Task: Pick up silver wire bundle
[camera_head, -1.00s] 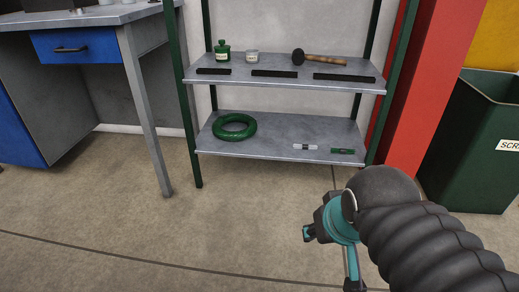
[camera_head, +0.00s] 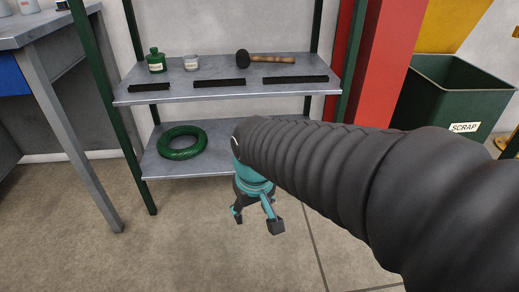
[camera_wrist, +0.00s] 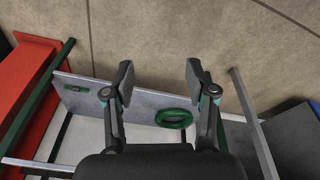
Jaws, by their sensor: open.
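The silver wire bundle is not visible now. In the earlier head view it lay on the lower shelf beside a small green bundle; my arm now covers that part in the head view. In the wrist view the small green bundle (camera_wrist: 106,92) shows near the shelf's end, and the left finger may hide the silver one. My gripper (camera_head: 257,221) points down in front of the lower shelf (camera_head: 158,166), its fingers spread. In the wrist view my gripper (camera_wrist: 160,82) is open with nothing between its fingers.
A green coil (camera_head: 180,154) lies on the lower shelf. The upper shelf (camera_head: 215,88) holds a green bottle (camera_head: 156,62), a jar (camera_head: 191,63), a mallet (camera_head: 270,59) and black strips. Green posts frame the rack. A red column and scrap bin (camera_head: 463,100) stand right.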

